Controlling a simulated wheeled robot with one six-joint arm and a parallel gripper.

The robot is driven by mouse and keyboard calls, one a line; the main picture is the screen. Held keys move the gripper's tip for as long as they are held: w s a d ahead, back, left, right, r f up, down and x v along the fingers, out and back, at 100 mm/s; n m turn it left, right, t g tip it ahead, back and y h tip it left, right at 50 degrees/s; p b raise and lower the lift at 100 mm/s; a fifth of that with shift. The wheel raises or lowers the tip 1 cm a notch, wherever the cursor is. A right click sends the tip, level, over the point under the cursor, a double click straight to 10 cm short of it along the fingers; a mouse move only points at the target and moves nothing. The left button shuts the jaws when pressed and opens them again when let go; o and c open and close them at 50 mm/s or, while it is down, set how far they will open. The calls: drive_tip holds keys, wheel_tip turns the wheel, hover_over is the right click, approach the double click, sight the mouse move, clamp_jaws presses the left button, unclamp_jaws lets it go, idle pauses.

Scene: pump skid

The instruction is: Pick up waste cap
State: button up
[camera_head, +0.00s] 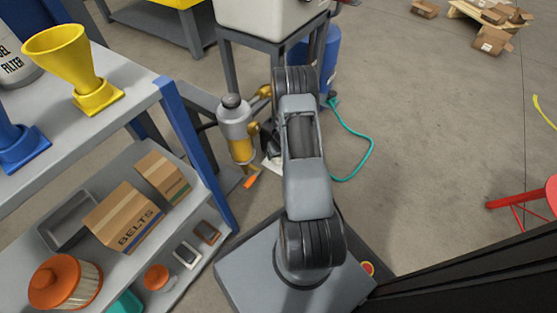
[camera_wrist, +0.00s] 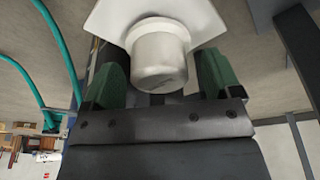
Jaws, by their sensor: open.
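The waste cap appears to be the white round cap (camera_wrist: 158,58) in the wrist view, a short cylinder with a wider collar behind it. It sits against a white plate (camera_wrist: 108,20). My gripper (camera_wrist: 162,78) is open, with one green finger pad on each side of the cap. Small gaps seem to show beside the cap, and I cannot tell whether either pad touches it. In the head view my arm hides the cap and most of my gripper; a bit of white surface (camera_head: 272,164) shows beside the arm.
A grey and yellow cylinder (camera_head: 236,130) stands just left of my arm. A teal hose (camera_head: 371,150) curves over the floor at right. A shelf with boxes (camera_head: 125,215) fills the left side. A red stand (camera_head: 520,200) is at far right. Open floor lies between.

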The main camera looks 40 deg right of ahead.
drive_tip(key=shift+c, duration=0.2)
drive_tip(key=c, duration=1.1)
drive_tip(key=shift+o, duration=0.2)
drive_tip(key=shift+r, duration=0.1)
drive_tip(key=shift+r+p, duration=0.45)
wheel_tip(320, 180, up, 2)
drive_tip(key=shift+r+p, duration=0.15)
drive_tip(key=shift+p, duration=0.8)
drive_tip(key=s+d+r+b, duration=0.2)
drive_tip(key=s+r+b, duration=0.1)
drive_tip(key=s+r, duration=0.6)
drive_tip(key=s, duration=0.4)
drive_tip(key=shift+s+d+r, duration=0.4)
